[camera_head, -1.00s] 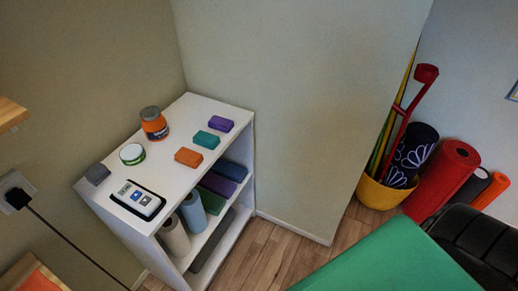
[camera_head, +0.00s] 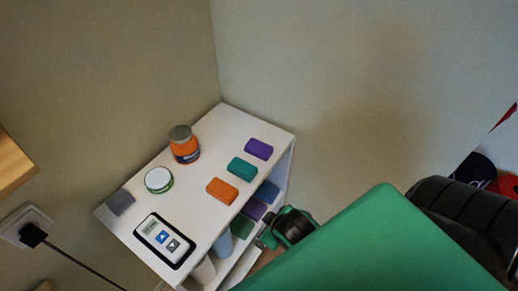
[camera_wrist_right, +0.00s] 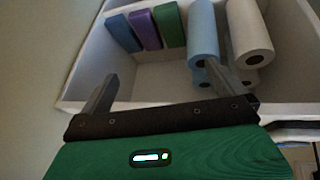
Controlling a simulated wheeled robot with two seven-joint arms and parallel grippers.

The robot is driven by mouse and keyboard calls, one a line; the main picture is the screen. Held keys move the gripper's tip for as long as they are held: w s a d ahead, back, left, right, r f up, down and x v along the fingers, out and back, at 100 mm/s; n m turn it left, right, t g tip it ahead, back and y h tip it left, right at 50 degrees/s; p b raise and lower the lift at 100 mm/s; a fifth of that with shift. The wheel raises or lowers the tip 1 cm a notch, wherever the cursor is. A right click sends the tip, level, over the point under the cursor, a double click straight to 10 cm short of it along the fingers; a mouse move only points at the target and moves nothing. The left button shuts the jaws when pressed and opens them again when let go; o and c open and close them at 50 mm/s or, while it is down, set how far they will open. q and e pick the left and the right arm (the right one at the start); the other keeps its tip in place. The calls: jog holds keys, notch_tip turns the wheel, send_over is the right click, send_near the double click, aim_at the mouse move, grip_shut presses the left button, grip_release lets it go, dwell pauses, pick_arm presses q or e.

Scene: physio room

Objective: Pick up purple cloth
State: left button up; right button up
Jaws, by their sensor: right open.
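A small purple folded cloth or block (camera_head: 258,149) lies on the white shelf top near its far right corner. Another purple folded piece (camera_head: 253,208) is inside the shelf unit below; in the right wrist view a purple piece (camera_wrist_right: 143,29) stands between a blue piece (camera_wrist_right: 122,33) and a green piece (camera_wrist_right: 169,24). My right gripper (camera_head: 264,242) is low beside the open side of the unit. In the right wrist view its fingers (camera_wrist_right: 163,74) are spread and empty, facing the compartment, apart from the purple piece. My left gripper is out of view.
The shelf top (camera_head: 200,205) also holds a teal piece (camera_head: 242,168), an orange piece (camera_head: 221,190), an orange jar (camera_head: 185,148), a tin (camera_head: 159,180) and a device (camera_head: 164,240). Walls stand close behind.

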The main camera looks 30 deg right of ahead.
jog(key=w+a+r+n+t+y, duration=0.1)
jog(key=w+r+n+t, duration=1.05)
jog(key=w+r, duration=0.85)
jog(key=a+r+n+g+y, duration=0.4)
jog(key=a+n+y, duration=0.4)
jog(key=n, duration=0.7)
jog(key=a+r+n+g+y, duration=0.3)
jog(key=a+n+y, duration=0.45)
jog(key=n, duration=0.75)
jog(key=n+g+h+p, duration=0.3)
jog(key=n+g+h, duration=0.7)
jog(key=n+h, duration=0.5)
send_over(259, 146)
jog(key=shift+m+h, duration=0.35)
jog(key=shift+m, duration=0.1)
notch_tip(259, 146, down, 18)
jog(key=shift+r, duration=0.2)
notch_tip(259, 146, down, 4)
jog(key=shift+f+p, duration=0.2)
jog(key=shift+p, duration=1)
jog(key=shift+f, duration=0.5)
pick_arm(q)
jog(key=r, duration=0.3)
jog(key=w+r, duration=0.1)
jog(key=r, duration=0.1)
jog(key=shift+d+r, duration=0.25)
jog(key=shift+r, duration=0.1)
pick_arm(e)
jog(key=c, duration=0.8)
